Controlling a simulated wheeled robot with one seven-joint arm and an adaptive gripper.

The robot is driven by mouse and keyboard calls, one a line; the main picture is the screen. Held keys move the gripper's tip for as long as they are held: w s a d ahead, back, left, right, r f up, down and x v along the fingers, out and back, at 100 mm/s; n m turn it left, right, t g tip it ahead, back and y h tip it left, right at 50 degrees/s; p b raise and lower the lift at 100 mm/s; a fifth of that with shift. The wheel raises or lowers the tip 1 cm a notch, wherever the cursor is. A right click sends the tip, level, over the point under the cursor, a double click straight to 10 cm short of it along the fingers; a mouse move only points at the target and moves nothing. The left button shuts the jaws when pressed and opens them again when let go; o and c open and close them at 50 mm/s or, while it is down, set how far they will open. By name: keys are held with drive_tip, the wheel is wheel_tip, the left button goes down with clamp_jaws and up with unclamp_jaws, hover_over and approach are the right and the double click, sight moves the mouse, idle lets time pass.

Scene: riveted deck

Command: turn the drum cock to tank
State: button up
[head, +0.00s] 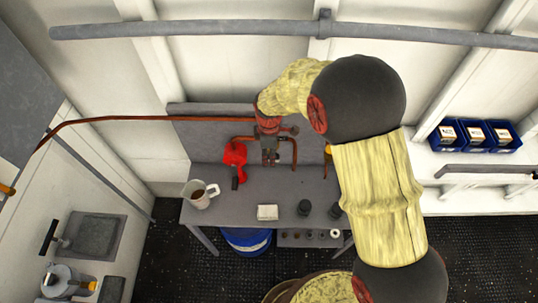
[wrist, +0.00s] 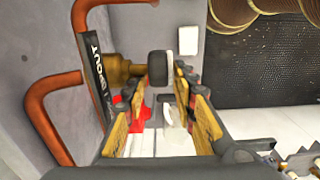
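In the wrist view the drum cock shows as a brass body (wrist: 122,70) with a dark, rounded handle end (wrist: 160,68). A black label plate (wrist: 96,72) beside it reads SPOUT; no TANK label is readable. My gripper (wrist: 162,88) is open, its yellowish fingers on either side of the handle end, near their tips. I cannot tell whether either finger touches it. In the head view my gripper (head: 269,157) is at the copper pipes above the back of the bench, and it and my arm hide most of the cock.
A copper pipe (head: 120,118) runs along the wall to the pipework. A blue drum (head: 246,241) is below. Blue bins (head: 475,134) sit right.

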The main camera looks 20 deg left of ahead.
drive_tip(key=shift+c, duration=0.6)
clamp_jaws()
